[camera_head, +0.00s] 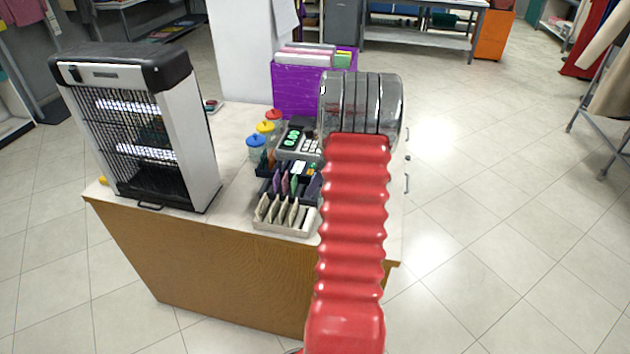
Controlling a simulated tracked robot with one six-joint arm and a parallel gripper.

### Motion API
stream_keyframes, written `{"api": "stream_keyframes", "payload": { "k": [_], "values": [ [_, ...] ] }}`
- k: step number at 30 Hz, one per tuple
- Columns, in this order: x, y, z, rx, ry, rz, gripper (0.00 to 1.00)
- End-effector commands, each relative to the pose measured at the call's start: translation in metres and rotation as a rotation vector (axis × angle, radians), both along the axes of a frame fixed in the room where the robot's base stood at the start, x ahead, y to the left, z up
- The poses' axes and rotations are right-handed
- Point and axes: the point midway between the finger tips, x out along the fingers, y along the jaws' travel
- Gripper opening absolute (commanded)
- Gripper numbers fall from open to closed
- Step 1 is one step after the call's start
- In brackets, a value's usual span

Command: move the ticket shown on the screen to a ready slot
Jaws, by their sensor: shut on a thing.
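Nearer the counter's front edge, a cream rack (266,222) has several slots with pale upright cards or dividers; I cannot tell which. My red, ribbed arm and its silver banded section cover the racks' right side. My gripper is not visible, nor is anything it holds.
A tall heater-like appliance (140,130) stands on the left of the counter (232,125). Jars with red, yellow and blue lids (257,141) stand left of the device. A purple crate (296,90) is behind. Open tiled floor lies to the right.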

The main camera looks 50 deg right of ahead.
Motion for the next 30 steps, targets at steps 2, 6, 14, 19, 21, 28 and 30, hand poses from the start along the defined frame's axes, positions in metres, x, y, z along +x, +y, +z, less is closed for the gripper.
{"api": "stream_keyframes", "payload": {
  "k": [2,6,14,19,21,28,30],
  "values": [
    [0.000,0.000,0.000,0.000,0.000,0.000,0.00],
    [0.000,0.000,-0.002,0.000,0.000,0.000,0.00],
    [0.000,0.000,-0.008,0.000,0.000,-0.001,0.00],
    [0.000,0.000,-0.011,0.000,0.000,-0.001,0.00],
    [0.000,0.000,-0.012,0.000,0.000,-0.001,0.00],
    [0.000,0.000,-0.015,0.000,0.000,0.000,0.00],
    [0.000,0.000,-0.015,0.000,0.000,0.000,0.00]
  ]
}}
